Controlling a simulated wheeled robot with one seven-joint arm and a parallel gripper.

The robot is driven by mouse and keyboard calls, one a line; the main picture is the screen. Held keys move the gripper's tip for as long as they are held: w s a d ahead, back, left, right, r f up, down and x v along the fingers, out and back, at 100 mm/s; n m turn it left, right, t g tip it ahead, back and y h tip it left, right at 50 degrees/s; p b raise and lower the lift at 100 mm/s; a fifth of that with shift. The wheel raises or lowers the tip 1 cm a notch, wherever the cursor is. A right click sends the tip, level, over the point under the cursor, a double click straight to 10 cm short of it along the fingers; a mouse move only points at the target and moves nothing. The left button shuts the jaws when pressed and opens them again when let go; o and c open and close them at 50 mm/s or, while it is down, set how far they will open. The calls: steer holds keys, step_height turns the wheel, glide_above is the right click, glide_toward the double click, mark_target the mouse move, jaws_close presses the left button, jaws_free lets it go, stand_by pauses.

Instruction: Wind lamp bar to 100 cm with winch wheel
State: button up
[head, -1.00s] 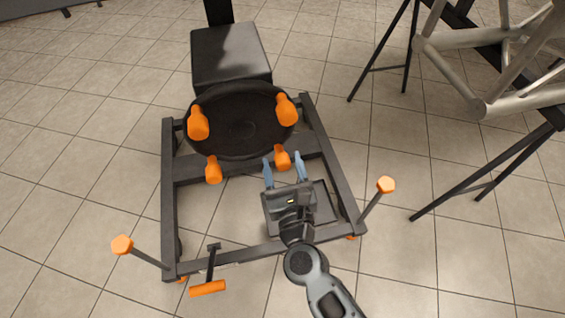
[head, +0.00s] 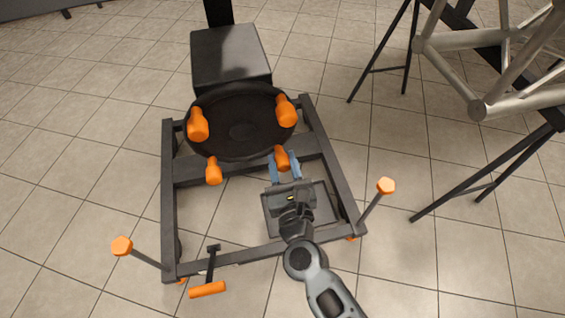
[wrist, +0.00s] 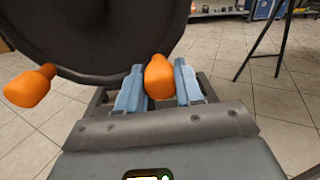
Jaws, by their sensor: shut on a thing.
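The winch wheel (head: 240,145) is a black disc with several orange knobs around its face, in front of a dark box (head: 231,58) on a wheeled frame. My gripper (head: 284,163) is at the wheel's lower right knob (head: 282,157), with its blue fingers shut on it. In the wrist view the same orange knob (wrist: 159,78) sits between the two blue fingers of my gripper (wrist: 160,88). Another knob (wrist: 30,86) shows at the left there. The lamp bar and any height scale are not recognisable in view.
The dark frame (head: 168,225) stands on tiled floor, with orange-tipped posts (head: 122,245) (head: 386,185) at its front corners and an orange pedal-like bar (head: 207,289) in front. A silver truss (head: 500,105) on black stands is at the right. Floor between is clear.

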steer(key=shift+s+a+f, duration=0.15)
steer(key=shift+a, duration=0.25)
jaws_close()
